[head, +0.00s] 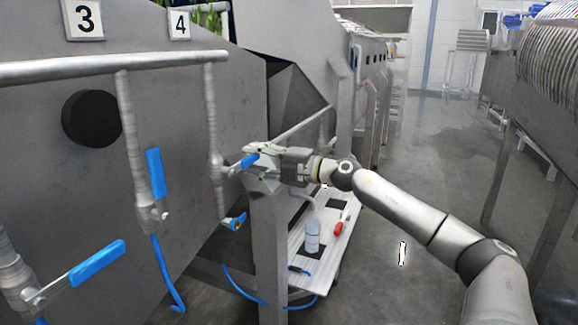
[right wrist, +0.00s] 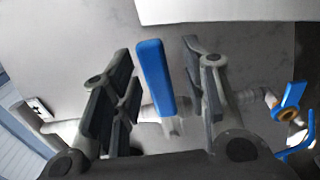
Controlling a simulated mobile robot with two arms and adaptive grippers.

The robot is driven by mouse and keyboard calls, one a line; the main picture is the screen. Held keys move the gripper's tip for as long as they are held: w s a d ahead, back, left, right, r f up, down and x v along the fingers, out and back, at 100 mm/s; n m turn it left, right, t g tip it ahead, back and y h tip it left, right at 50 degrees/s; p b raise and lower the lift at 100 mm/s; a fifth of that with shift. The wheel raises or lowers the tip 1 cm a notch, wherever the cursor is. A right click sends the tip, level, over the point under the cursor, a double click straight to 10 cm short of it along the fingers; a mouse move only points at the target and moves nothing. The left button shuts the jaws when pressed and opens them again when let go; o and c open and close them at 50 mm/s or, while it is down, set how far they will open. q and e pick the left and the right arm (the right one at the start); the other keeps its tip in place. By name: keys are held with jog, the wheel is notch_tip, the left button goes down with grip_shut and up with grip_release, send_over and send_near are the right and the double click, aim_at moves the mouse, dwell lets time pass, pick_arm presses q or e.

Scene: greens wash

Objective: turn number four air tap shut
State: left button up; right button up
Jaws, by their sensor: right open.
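The number four air tap is on the grey pipe (head: 211,110) that comes down below the 4 sign (head: 180,23). Its blue lever (head: 245,161) sticks out sideways from the pipe, towards my right gripper (head: 259,160). In the right wrist view the lever (right wrist: 155,78) stands between the two open fingers of the gripper (right wrist: 160,62), with a gap on the right side and a smaller one on the left. The fingers are around it but not closed on it. My left gripper is not in view.
Two more taps with blue levers, one hanging along its pipe (head: 155,174) and one sticking out (head: 97,263), are to the left. A blue hose coupling (head: 237,221) is below. A metal post (head: 267,245) and a cart (head: 304,258) with a bottle (head: 312,236) stand close by.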

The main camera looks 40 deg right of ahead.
jog(key=v, duration=1)
jog(key=shift+s+d, duration=0.15)
jog(key=shift+s, duration=0.15)
dwell(0.7)
dwell(0.4)
